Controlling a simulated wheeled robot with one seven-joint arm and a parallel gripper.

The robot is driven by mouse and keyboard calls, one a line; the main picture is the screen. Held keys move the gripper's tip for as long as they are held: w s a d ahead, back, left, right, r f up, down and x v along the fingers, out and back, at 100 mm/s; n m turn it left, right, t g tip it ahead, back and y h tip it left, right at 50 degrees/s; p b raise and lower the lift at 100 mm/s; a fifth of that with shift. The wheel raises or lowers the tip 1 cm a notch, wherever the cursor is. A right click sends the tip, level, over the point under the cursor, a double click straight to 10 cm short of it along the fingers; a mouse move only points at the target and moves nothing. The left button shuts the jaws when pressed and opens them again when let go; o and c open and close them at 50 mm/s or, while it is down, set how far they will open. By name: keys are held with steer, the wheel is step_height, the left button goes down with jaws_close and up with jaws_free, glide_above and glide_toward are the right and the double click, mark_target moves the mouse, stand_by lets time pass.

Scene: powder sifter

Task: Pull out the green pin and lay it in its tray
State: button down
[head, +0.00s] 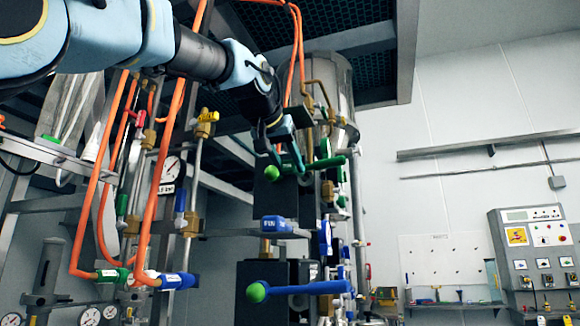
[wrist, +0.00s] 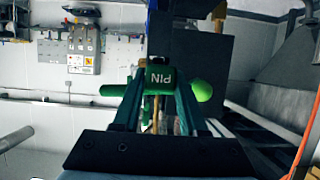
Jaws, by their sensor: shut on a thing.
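The green pin shows in the wrist view as a green block lettered PIN (wrist: 158,76), between the two fingertips. My gripper (wrist: 157,98) is shut on this block. A green bar (wrist: 112,90) and a bright green ball (wrist: 201,90) show on either side, behind the fingers; I cannot tell whether they join the pin. In the head view my gripper (head: 291,160) is at the upper black housing (head: 272,195), where the green bar (head: 327,163) and ball (head: 273,171) also show. Whether the pin is still seated is hidden. I cannot make out its tray.
A blue block lettered PIN (head: 276,226) and a lower blue handle (head: 312,287) are below my gripper. Orange hoses (head: 150,190) and pipes stand close on the left. A control panel (head: 535,260) is on the far right, with open space before the wall.

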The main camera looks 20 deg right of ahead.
steer(key=shift+s+a, duration=0.6)
steer(key=shift+s, duration=0.05)
stand_by(0.4)
steer(key=s+a+b, duration=0.2)
steer(key=s+a, duration=0.2)
steer(key=shift+s, duration=0.15)
stand_by(0.7)
steer(key=g+y+p, duration=0.1)
steer(key=p, duration=1.5)
glide_toward(287, 110)
steer(key=shift+w+d+p, duration=0.5)
steer(key=shift+w+d, duration=1.05)
steer(key=shift+w, duration=0.25)
steer(key=shift+w+d+p, duration=0.5)
steer(key=shift+w+d, duration=1.05)
steer(key=shift+w, duration=0.2)
steer(key=shift+f+b, duration=0.7)
steer(key=shift+f, duration=0.2)
steer(key=shift+f+b, duration=0.3)
